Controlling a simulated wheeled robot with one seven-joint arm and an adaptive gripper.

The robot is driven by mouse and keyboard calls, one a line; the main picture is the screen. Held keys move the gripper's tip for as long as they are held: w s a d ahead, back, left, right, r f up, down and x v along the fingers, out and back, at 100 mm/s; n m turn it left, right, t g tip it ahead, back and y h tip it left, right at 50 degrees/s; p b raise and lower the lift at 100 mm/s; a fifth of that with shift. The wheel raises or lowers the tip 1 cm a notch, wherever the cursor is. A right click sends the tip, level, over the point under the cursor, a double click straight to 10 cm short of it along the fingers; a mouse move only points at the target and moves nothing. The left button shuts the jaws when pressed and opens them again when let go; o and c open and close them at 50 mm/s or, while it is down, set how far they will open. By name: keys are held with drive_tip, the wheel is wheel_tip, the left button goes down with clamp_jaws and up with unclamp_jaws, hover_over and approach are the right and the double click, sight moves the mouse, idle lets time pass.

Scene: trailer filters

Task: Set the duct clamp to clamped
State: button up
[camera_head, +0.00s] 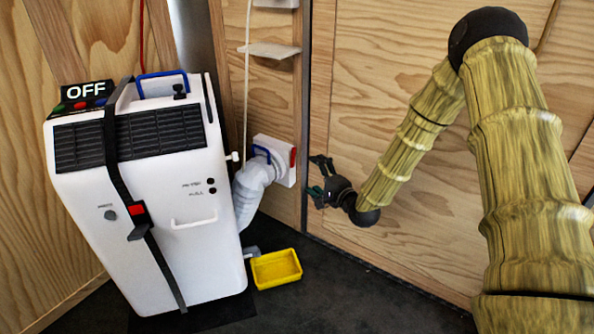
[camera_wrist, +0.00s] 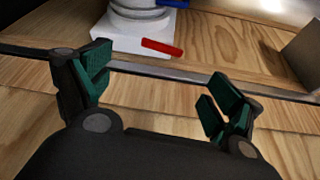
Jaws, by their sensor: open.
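A white duct fitting (camera_head: 278,145) sits on the wood wall right of the white machine (camera_head: 155,225). A blue ring (camera_head: 260,152) circles the duct end, and a red bar (camera_head: 293,157) is at the fitting's right edge. I cannot tell which of these parts is the duct clamp, or its setting. My gripper (camera_head: 317,178) is open and empty, just right of the fitting and apart from it. In the wrist view, the fitting (camera_wrist: 125,38) and red bar (camera_wrist: 162,47) lie beyond the spread fingers of my gripper (camera_wrist: 160,82).
A ribbed white hose (camera_head: 248,192) runs down from the fitting behind the machine. A yellow tray (camera_head: 277,268) lies on the dark floor below. A metal wall strip (camera_head: 306,100) runs between fitting and gripper. An OFF sign (camera_head: 87,90) tops the machine.

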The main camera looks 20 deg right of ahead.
sight(293, 157)
drive_tip(key=b+x, duration=0.5)
drive_tip(key=x, duration=0.6)
drive_tip(key=shift+d, duration=0.15)
drive_tip(key=shift+c, duration=0.4)
drive_tip(key=c, duration=1.4)
